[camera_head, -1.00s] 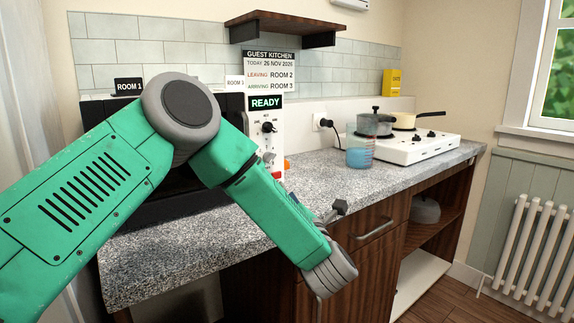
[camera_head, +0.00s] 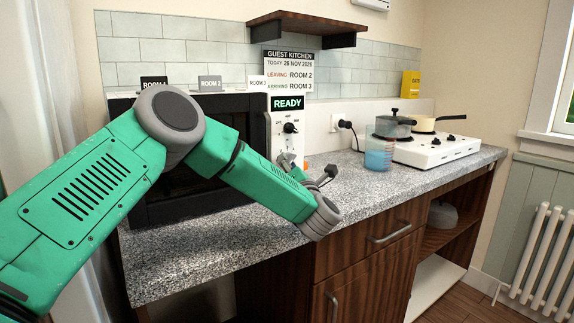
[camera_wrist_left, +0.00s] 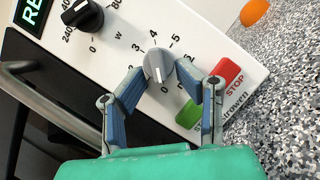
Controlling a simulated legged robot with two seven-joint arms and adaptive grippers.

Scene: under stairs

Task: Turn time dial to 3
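The microwave (camera_head: 205,105) stands on the counter with a white control panel (camera_head: 298,128) and a READY display (camera_head: 288,103). The time dial (camera_wrist_left: 159,64) is the lower, grey knob, with numbers around it; its white mark points down toward 0. An upper dark power dial (camera_wrist_left: 82,17) also shows in the head view (camera_head: 290,127). My left gripper (camera_wrist_left: 157,80) is open, one finger on each side of the time dial; I cannot tell whether they touch it. In the head view my left gripper (camera_head: 308,170) is close to the lower panel, and the time dial is hidden.
A red STOP button (camera_wrist_left: 225,76) and a green button (camera_wrist_left: 189,114) lie close to the fingers. An orange object (camera_wrist_left: 254,12) sits beside the panel. A blue-filled cup (camera_head: 379,153) and a hob (camera_head: 438,150) with pots stand to the right. The counter front (camera_head: 270,225) is clear.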

